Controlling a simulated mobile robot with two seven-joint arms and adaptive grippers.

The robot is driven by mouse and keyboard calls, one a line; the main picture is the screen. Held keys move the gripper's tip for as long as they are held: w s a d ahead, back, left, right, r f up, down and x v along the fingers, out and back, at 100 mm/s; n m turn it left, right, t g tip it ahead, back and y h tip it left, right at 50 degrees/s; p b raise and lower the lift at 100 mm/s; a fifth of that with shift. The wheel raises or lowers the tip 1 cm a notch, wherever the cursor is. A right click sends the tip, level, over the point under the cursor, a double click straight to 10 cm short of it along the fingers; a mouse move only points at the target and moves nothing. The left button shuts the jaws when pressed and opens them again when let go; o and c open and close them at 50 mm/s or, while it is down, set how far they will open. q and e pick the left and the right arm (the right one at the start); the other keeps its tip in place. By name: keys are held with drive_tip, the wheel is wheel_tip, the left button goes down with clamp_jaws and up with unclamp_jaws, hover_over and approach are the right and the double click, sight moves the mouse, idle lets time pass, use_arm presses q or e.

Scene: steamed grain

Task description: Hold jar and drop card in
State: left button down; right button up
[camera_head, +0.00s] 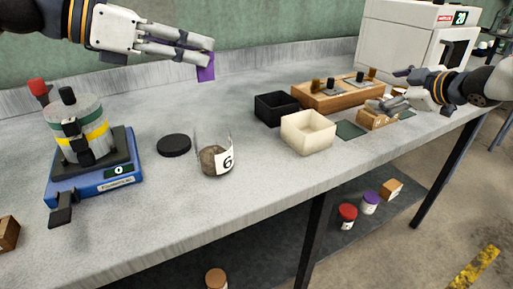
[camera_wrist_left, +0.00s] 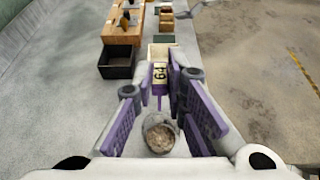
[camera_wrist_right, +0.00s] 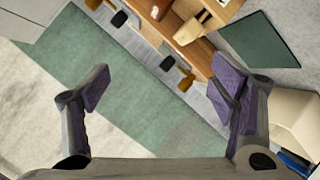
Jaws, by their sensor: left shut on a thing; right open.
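An open glass jar (camera_head: 214,155) with grain in its bottom and a label reading 6 stands on the bench; it also shows in the left wrist view (camera_wrist_left: 160,135). My left gripper (camera_head: 208,56) is above the jar and toward the back, shut on a small card (camera_head: 206,68) that looks purple in the head view. In the left wrist view the card (camera_wrist_left: 160,75) has a pale face marked 64, near the fingertips. The card is apart from the jar. My right gripper (camera_head: 388,90) is open and empty at the bench's right side.
A black lid (camera_head: 174,145) lies left of the jar. A blue hotplate (camera_head: 118,170) with a metal vessel stands further left. A black tray (camera_head: 276,108), a cream box (camera_head: 308,131) and a wooden rack (camera_head: 335,95) are to the right. The bench's front edge is close.

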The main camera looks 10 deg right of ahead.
use_arm(q)
drive_tip(key=shift+d+r, duration=0.1)
use_arm(e)
drive_tip(key=s+a+r+y, duration=0.1)
drive_tip(key=a+r+y, duration=0.35)
drive_tip(key=a, duration=0.85)
drive_tip(key=m+g+y, duration=0.2)
drive_tip(key=y, duration=0.1)
approach(213, 145)
drive_tip(key=w+d+f, duration=0.1)
drive_tip(key=w, duration=0.1)
drive_tip(key=shift+g, duration=0.3)
drive_tip(key=x, duration=1.2)
drive_tip(key=shift+d+f, duration=0.1)
drive_tip(key=shift+d, duration=0.05)
